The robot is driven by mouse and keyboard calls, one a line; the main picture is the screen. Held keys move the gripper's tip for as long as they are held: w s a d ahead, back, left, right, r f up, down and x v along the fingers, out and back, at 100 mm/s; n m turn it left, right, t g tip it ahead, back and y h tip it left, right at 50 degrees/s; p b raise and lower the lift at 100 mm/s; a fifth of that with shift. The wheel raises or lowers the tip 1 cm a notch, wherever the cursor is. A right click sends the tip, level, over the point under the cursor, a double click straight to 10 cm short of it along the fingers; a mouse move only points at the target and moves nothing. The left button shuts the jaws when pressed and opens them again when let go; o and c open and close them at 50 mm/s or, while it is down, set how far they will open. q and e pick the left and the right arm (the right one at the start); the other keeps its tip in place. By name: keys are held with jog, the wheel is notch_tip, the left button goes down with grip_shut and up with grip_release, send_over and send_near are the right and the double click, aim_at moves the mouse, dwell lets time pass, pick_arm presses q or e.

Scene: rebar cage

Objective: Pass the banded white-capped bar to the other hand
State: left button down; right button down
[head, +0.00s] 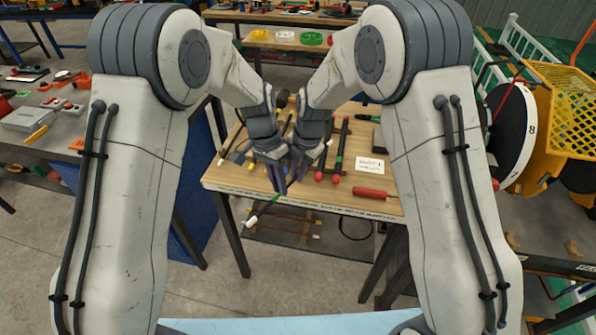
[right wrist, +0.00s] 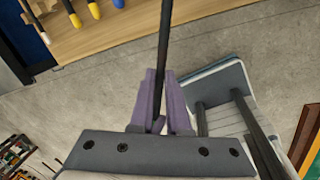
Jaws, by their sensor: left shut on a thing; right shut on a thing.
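The banded white-capped bar (head: 268,206) is a thin dark bar with a green band and a white cap at its low end. It hangs tilted in front of the table's near edge in the head view. My left gripper (head: 277,182) and my right gripper (head: 299,168) are close together at the bar, both shut on it. Much of its upper part is hidden behind the grippers. In the right wrist view, the dark shaft (right wrist: 163,60) runs down between the purple fingers of my right gripper (right wrist: 160,95).
The wooden table (head: 230,182) holds several bars, some red-ended (head: 337,180), a red cylinder (head: 370,193) and a white card (head: 370,165). In the right wrist view, yellow-ended bars (right wrist: 75,19) lie near its edge. A lower shelf (head: 335,240) is below. A yellow-framed machine (head: 560,110) stands right.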

pick_arm(q)
jog(key=shift+s+d, duration=0.15)
dwell(0.5)
jog(key=c, duration=0.8)
grip_release()
jog(key=shift+r, duration=0.1)
notch_tip(320, 180, up, 11)
jog(key=w+a, duration=0.2)
jog(key=s+d+r, duration=0.1)
jog(key=s+d, duration=0.1)
jog(key=s, duration=0.5)
jog(key=s+d+r, duration=0.1)
jog(key=s+r, duration=0.1)
jog(key=s, duration=0.6)
jog(key=s+a+f, duration=0.1)
jog(key=s, duration=0.5)
jog(key=s+a+f+t, duration=0.1)
jog(key=s+a+f, duration=0.1)
jog(key=s, duration=0.5)
jog(key=shift+s+a+f+n+y, duration=0.15)
jog(key=shift+s+a+n+y, duration=0.15)
jog(key=shift+n, duration=0.1)
